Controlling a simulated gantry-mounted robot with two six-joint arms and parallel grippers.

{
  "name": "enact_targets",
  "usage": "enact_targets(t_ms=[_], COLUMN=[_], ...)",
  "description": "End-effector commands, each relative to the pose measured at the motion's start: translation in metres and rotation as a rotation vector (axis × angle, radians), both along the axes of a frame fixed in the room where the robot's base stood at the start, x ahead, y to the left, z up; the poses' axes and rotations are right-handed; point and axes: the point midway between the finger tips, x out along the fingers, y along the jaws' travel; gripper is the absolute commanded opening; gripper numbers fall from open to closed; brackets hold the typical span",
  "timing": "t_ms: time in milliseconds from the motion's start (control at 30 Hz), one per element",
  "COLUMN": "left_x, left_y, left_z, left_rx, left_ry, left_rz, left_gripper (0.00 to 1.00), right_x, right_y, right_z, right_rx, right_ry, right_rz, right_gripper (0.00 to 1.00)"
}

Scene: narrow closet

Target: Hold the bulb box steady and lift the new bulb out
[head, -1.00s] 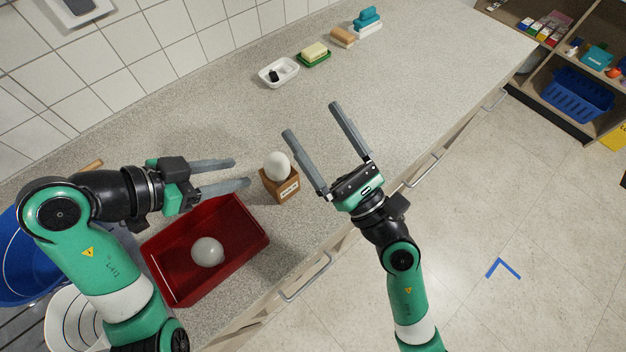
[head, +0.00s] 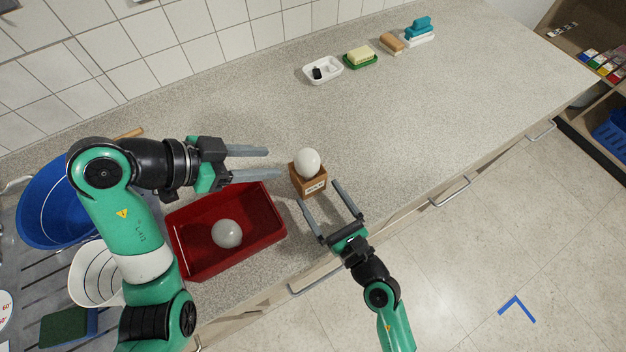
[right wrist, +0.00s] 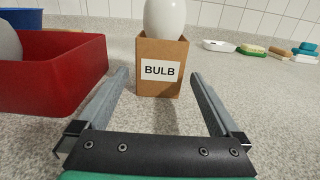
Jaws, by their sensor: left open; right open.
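The bulb box (head: 311,184) is a small brown carton labelled BULB, upright on the counter. The new bulb (head: 308,162) is white and stands in its open top, its round part above the rim. Both also show in the right wrist view, the box (right wrist: 160,88) and the bulb (right wrist: 165,16). My left gripper (head: 273,162) is open and empty, just left of the box, its fingers pointing at it. My right gripper (head: 318,193) is open and empty in front of the box. In the right wrist view, the box stands beyond its fingertips (right wrist: 160,82).
A red tray (head: 188,266) holding a greyish round bulb (head: 227,234) is left of the box. A blue basin (head: 40,215) and white bin (head: 92,283) stand at the far left.

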Motion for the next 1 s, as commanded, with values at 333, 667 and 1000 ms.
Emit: enact_targets(t_ms=[333,667,1000], left_x=[0.0,0.0,0.0], left_y=[0.0,0.0,0.0], left_z=[0.0,0.0,0.0], left_rx=[0.0,0.0,0.0], left_ry=[0.0,0.0,0.0], left_rz=[0.0,0.0,0.0], left_gripper=[0.5,0.5,0.5], right_x=[0.054,0.059,0.059], right_y=[0.029,0.032,0.032], right_z=[0.001,0.0,0.0], right_rx=[0.0,-0.001,0.0], right_ry=[-0.001,0.0,0.0], right_rz=[0.002,0.0,0.0], right_gripper=[1.0,1.0,0.42])
